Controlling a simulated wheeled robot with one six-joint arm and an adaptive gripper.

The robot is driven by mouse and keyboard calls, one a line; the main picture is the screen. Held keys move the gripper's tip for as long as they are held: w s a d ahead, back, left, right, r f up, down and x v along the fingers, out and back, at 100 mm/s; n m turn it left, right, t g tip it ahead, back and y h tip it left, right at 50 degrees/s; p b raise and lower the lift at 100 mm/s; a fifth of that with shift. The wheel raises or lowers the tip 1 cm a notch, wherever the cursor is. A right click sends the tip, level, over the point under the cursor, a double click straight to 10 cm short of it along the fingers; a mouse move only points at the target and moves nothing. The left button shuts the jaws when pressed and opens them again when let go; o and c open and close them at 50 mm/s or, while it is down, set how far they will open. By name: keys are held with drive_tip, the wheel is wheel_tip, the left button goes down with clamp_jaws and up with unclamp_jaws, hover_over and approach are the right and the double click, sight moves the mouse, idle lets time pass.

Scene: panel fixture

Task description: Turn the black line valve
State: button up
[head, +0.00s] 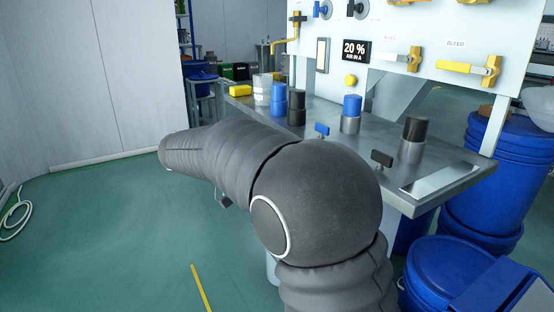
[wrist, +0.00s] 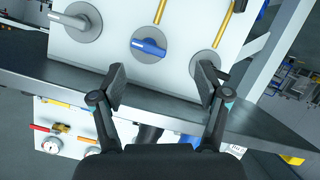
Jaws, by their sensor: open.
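The black line valve (head: 357,8) is at the top of the white panel in the head view, cut by the picture's upper edge. To its left is a blue-handled valve (head: 322,9). In the wrist view the blue handle (wrist: 148,46) sits on a grey disc in the middle, with a grey-handled valve (wrist: 75,20) to its left. Another grey disc (wrist: 203,60) is at right, partly behind my right finger; I cannot clearly tell its handle from the finger. My gripper (wrist: 161,82) is open and empty, its fingers pointing toward the panel. The head view does not clearly show it.
A metal bench (head: 375,140) carries blue and black cylinders and small T-handled parts. Yellow-handled valves (head: 465,68) and a "20 %" display (head: 356,52) are on the panel. Blue drums (head: 500,180) stand at right. Green floor (head: 110,240) at left is open.

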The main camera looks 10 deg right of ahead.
drive_tip(key=w+a+f+m+t+h+b, duration=0.2)
drive_tip(key=w+a+m+h, duration=0.3)
drive_tip(key=a, duration=0.4)
drive_tip(key=shift+n+y, duration=0.4)
drive_tip(key=shift+y, duration=0.2)
drive_tip(key=x, duration=0.9)
drive_tip(key=w+x, duration=0.1)
drive_tip(key=x, duration=0.4)
drive_tip(key=shift+w+a+r, duration=0.1)
drive_tip(key=shift+a+r, duration=0.05)
drive_tip(key=c, duration=1.2)
